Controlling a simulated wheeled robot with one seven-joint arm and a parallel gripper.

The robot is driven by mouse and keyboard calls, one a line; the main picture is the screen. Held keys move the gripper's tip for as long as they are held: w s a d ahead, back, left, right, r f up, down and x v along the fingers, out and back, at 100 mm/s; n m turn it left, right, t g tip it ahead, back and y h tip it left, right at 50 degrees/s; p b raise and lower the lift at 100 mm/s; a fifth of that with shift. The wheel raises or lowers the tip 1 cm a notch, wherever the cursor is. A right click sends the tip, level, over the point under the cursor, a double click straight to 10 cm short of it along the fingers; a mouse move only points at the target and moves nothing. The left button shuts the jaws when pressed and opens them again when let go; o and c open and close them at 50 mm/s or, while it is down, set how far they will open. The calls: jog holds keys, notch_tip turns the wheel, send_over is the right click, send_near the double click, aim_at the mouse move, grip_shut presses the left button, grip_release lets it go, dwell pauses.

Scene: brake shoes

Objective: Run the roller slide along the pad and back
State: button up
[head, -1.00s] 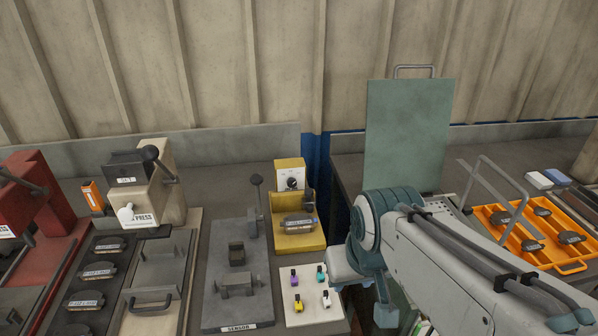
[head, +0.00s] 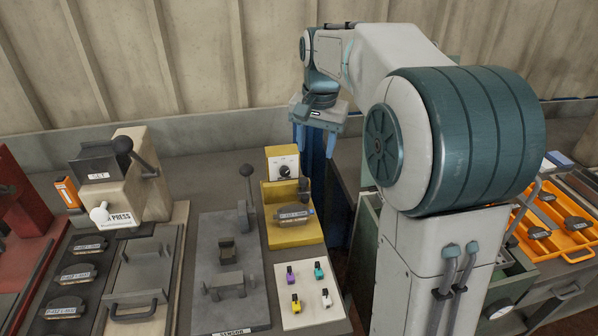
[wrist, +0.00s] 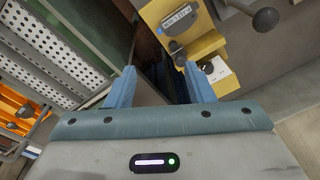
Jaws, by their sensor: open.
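A dark pad with a pale label (head: 294,213) lies in a yellow fixture (head: 291,238), below a white dial box (head: 284,168). A dark knobbed part (head: 304,188) stands at the fixture's right; I cannot tell whether it is the roller slide. In the wrist view, the pad (wrist: 181,18), the dark knob (wrist: 177,48) and the yellow fixture (wrist: 209,44) show beyond the fingers. My gripper (head: 316,139) is open and empty, behind and above the fixture's right side. Its blue fingers (wrist: 160,74) are apart from everything.
A grey sensor fixture (head: 216,287) with a ball-ended lever (head: 241,167) stands left of the yellow one. A white board with small coloured clips (head: 303,277) lies in front. A beige press (head: 131,188) is farther left. An orange tray (head: 570,255) is at the right.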

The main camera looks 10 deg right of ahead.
aim_at(304, 179)
jog(key=w+f+m+g+b, duration=0.1)
jog(key=w+f+m, duration=0.3)
jog(key=w, duration=0.7)
jog(key=shift+n, duration=0.5)
notch_tip(304, 179, down, 14)
jog(key=shift+a, duration=0.15)
